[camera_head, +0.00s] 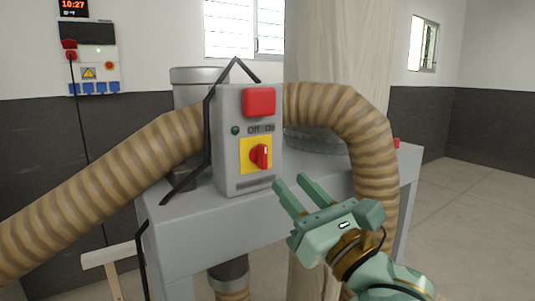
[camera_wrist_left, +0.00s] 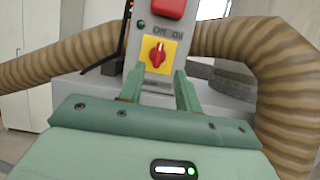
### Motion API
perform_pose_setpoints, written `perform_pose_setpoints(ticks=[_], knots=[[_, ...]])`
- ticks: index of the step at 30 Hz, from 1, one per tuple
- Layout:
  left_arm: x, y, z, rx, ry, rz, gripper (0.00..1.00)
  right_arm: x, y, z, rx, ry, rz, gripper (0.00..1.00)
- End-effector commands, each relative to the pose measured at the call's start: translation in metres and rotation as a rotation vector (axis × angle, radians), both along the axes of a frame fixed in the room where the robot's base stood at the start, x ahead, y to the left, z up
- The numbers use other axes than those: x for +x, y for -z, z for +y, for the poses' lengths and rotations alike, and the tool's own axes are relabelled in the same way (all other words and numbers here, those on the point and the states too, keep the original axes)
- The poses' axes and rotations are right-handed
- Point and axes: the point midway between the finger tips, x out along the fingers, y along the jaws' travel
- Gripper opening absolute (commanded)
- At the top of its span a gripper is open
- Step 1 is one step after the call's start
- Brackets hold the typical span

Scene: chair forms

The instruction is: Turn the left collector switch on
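The collector switch is a red rotary knob (camera_head: 261,156) on a yellow plate (camera_head: 246,147), on the front of a grey control box (camera_head: 229,178). "Off" and "On" labels sit above it. The knob stands roughly upright; I cannot tell which label it points to. A dark green lamp (camera_head: 235,130) and a red cover (camera_head: 259,102) are above. My left gripper (camera_head: 290,181) is open and empty, below and right of the knob in the head view. In the left wrist view the knob (camera_wrist_left: 157,54) shows beyond and between the spread fingers (camera_wrist_left: 158,74), apart from them. My right gripper is not in view.
Ribbed tan hoses (camera_head: 110,181) (camera_head: 368,130) flank the box on both sides. The box stands on a grey table (camera_head: 205,243). A black bent bar (camera_head: 208,125) runs along its left side. A wall panel (camera_head: 89,62) hangs behind at left. Open floor (camera_head: 480,210) lies right.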

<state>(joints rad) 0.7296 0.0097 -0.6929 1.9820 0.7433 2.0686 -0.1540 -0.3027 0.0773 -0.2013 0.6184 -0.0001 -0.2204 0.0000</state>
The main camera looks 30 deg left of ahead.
Motion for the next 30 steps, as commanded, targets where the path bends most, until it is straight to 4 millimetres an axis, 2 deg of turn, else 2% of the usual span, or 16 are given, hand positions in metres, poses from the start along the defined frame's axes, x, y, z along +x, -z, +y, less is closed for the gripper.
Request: perform_pose_setpoints(ticks=[3, 10, 15, 23, 24, 27, 30], knots=[[0.01, -0.015, 0.027, 0.004, -0.005, -0.004, 0.34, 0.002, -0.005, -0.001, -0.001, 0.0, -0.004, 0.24], [0.026, -0.03, 0.064, 0.004, -0.004, -0.001, 0.34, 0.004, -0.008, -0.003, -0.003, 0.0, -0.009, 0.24], [0.031, -0.034, 0.075, 0.002, -0.002, 0.001, 0.34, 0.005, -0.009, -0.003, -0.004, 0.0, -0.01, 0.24], [0.032, -0.034, 0.077, 0.001, -0.002, 0.001, 0.34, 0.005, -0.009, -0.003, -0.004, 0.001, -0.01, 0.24], [0.032, -0.034, 0.076, 0.001, -0.002, 0.001, 0.31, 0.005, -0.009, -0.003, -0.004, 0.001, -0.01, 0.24], [0.032, -0.034, 0.076, 0.001, -0.002, 0.001, 0.04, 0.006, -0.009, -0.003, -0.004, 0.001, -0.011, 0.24], [0.032, -0.034, 0.076, 0.001, -0.001, 0.003, 0.05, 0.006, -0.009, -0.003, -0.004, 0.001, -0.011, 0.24]])
